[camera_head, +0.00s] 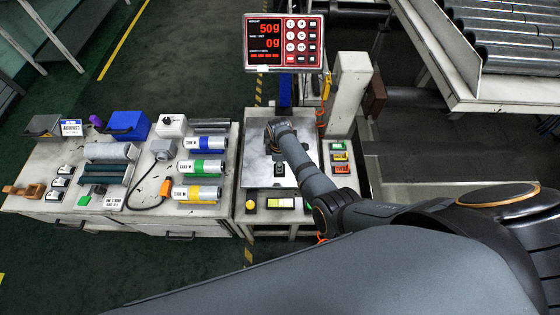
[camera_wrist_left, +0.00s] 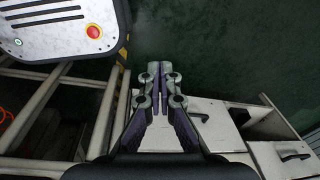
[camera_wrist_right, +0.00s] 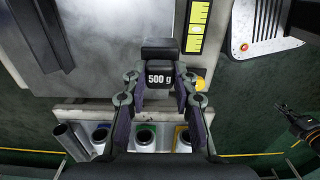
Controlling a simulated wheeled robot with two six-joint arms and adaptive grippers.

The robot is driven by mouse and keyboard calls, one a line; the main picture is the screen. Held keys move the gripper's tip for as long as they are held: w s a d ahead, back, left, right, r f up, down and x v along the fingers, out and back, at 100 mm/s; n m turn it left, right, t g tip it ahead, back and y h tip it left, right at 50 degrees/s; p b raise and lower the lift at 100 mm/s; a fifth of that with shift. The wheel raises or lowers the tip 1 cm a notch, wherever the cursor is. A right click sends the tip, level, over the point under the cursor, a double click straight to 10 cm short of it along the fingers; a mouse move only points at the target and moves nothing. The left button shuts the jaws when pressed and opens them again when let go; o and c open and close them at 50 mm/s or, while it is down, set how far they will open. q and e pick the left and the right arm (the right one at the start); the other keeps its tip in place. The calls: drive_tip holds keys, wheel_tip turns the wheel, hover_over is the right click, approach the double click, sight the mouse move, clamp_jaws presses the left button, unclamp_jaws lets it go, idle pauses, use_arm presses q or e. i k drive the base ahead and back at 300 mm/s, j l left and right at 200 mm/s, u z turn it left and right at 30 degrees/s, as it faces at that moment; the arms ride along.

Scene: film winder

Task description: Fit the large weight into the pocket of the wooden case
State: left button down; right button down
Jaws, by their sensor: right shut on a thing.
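My right gripper (camera_wrist_right: 157,90) is shut on the large weight (camera_wrist_right: 160,79), a dark block with a knob and a "500 g" label. In the head view the weight (camera_head: 279,169) shows small and dark at the end of my right arm, over the grey scale plate (camera_head: 258,172). I cannot tell whether it touches the plate. A small brown wooden piece (camera_head: 25,190), possibly the wooden case, lies at the far left of the bench; its pocket is not clear. My left gripper (camera_wrist_left: 159,85) is shut and empty, and hidden from the head view.
A display (camera_head: 284,43) behind the scale reads 50g above 0g. Film rolls with blue, green and yellow bands (camera_head: 203,167) lie left of the scale. A blue box (camera_head: 129,125) and several small items crowd the left bench. A white post (camera_head: 350,90) stands right of the scale.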

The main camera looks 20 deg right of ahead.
sight(37, 192)
drive_tip(key=k+j, duration=0.1)
drive_tip(key=k, duration=0.15)
drive_tip(key=u, duration=1.6)
